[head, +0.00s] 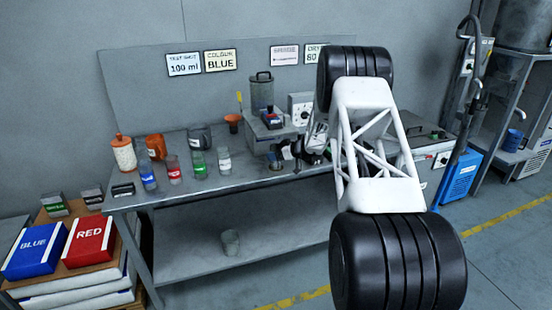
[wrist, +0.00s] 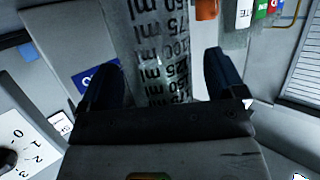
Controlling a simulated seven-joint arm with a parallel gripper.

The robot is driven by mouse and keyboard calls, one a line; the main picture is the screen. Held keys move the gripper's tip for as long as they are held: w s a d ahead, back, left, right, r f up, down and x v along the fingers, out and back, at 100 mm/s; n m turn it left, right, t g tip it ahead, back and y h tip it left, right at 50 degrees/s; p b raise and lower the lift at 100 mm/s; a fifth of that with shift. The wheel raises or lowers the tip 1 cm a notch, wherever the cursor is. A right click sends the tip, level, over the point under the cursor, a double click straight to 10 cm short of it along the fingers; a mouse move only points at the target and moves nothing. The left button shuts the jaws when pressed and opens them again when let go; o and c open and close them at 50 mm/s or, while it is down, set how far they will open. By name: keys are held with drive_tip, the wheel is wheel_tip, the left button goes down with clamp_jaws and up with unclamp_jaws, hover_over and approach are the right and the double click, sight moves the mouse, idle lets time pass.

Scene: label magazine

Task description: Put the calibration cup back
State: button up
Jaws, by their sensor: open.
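A clear cup with black ml marks (wrist: 160,50), which looks like the calibration cup, lies between the two dark fingers of my gripper (wrist: 166,78) in the wrist view. The fingers are spread, with a gap visible on both sides of the cup. In the head view my gripper (head: 301,152) is over the right part of the bench, beside the grey dispenser; my arm hides part of that area. I cannot make out the marked cup clearly there.
On the bench (head: 250,182) stand several clear cups with coloured labels, including a blue one (head: 148,176) and a green one (head: 198,164). A grey dispenser (head: 262,92) stands behind. Blue (head: 36,248) and red (head: 88,240) boxes sit at left.

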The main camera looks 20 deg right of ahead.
drive_tip(key=c, duration=1.1)
drive_tip(key=shift+c, duration=0.2)
drive_tip(key=shift+r, duration=0.15)
drive_tip(key=shift+r, duration=0.45)
drive_tip(key=shift+s+d+r, duration=0.15)
drive_tip(key=shift+d+r, duration=0.05)
drive_tip(key=s+d, duration=1.2)
drive_tip(key=shift+s+d, duration=0.2)
drive_tip(key=shift+s, duration=0.05)
